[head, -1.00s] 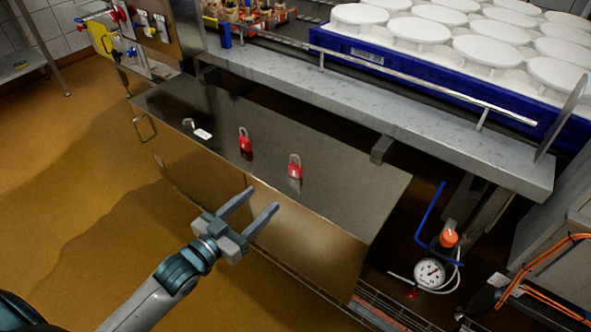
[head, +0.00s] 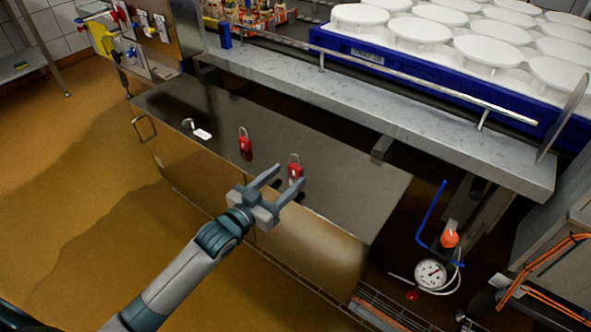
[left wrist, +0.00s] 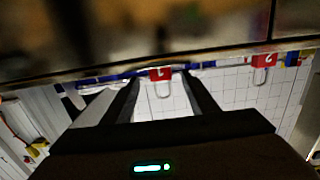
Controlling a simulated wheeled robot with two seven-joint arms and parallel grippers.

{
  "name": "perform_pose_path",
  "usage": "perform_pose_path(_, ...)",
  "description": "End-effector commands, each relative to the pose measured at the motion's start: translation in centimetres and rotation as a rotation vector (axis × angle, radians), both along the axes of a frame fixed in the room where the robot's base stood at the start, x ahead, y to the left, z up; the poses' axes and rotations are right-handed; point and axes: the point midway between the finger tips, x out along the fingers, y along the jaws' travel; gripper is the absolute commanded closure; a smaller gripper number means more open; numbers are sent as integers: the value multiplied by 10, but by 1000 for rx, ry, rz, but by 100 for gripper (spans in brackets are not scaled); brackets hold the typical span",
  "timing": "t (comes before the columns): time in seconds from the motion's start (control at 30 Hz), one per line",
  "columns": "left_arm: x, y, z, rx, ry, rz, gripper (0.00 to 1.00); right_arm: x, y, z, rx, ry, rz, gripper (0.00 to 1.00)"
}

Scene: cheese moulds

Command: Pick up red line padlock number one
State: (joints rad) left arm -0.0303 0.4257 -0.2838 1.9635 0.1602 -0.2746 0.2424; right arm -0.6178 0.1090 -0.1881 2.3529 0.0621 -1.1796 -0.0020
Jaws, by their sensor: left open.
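Two red padlocks with grey shackles stand on a dark, shiny metal top (head: 340,205). The nearer padlock (head: 295,170) is to the right; the other padlock (head: 245,141) is to its left. Both carry white marks too small to read surely. My left gripper (head: 288,180) is open and empty, with its fingers reaching to the nearer padlock. In the left wrist view, which looks upside down, this padlock (left wrist: 160,75) appears between the fingertips, and the second padlock (left wrist: 264,60) is off to the right. I cannot tell whether the fingers touch it. My right gripper is not seen.
A white tag with a hook (head: 202,133) lies left of the padlocks. A metal rail (head: 400,83) and a blue crate of white moulds (head: 340,46) stand behind. A pressure gauge (head: 430,274) is at the lower right. Open floor is at the left.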

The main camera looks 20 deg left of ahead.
Motion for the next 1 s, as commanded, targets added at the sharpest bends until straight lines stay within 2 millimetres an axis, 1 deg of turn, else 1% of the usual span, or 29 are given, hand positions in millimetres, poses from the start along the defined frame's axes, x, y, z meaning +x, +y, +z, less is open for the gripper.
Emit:
perform_pose_path(0.17,0,0,0,0,0,0,47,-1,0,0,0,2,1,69)
perform_pose_path(0.27,4,-1,0,0,-1,0,47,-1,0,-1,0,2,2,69)
perform_pose_path(0.37,11,-4,1,0,-1,0,47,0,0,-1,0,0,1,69)
perform_pose_path(0.6,39,-12,1,0,-1,0,47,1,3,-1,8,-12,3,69)
perform_pose_path(0.7,46,-15,1,0,0,0,47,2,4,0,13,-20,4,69)
perform_pose_path(0.8,49,-17,1,0,0,0,47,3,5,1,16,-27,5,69)
perform_pose_path(1.0,49,-16,1,0,0,0,47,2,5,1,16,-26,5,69)
